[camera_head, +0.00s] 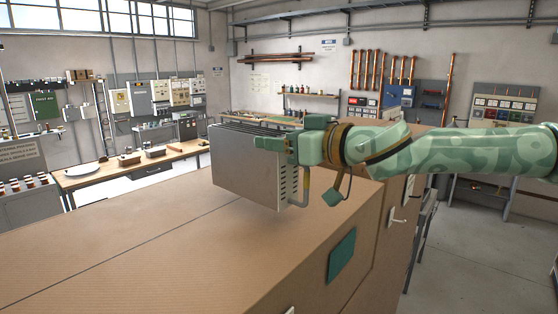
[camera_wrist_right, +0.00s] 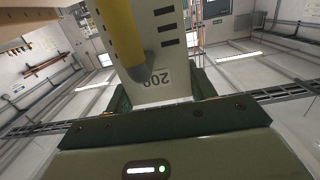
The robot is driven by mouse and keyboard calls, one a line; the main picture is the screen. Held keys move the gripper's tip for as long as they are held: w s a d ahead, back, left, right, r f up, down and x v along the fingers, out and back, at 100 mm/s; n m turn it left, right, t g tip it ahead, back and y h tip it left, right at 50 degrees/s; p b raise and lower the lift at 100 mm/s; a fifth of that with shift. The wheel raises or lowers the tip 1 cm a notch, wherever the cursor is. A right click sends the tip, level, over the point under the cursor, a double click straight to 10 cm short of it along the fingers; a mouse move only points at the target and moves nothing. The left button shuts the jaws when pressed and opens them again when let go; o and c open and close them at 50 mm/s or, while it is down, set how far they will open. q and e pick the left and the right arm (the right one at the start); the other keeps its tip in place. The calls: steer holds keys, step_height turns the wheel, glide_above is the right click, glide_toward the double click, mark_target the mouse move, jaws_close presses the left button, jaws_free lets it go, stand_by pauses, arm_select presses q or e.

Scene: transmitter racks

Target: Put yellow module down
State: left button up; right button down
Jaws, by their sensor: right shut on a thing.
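The module is a pale grey box (camera_head: 245,178) with slots along its side, in the middle of the head view. My right gripper (camera_head: 284,146) is shut on its right-hand end. In the right wrist view the module's pale face (camera_wrist_right: 165,92) fills the space between the fingers, with the number 200, dark slots and a yellow bar (camera_wrist_right: 118,30). The module is upright over the brown cabinet top (camera_head: 130,260); I cannot tell whether its bottom touches it. My left gripper is not in view.
The cabinet top is bare to the left and front of the module. A teal plate (camera_head: 342,255) and a pale handle (camera_head: 397,217) are on the cabinet's front side. A workbench (camera_head: 130,168) with small items stands behind, along the wall.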

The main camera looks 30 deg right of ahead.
mark_target(279, 159)
steer(key=f, duration=0.2)
steer(key=shift+w+a+f, duration=0.15)
steer(key=shift+w+f, duration=0.05)
steer(key=shift+f, duration=0.5)
steer(key=shift+b, duration=0.3)
steer(key=shift+f, duration=0.15)
steer(key=c, duration=0.5)
jaws_free()
steer(key=shift+s+f, duration=0.1)
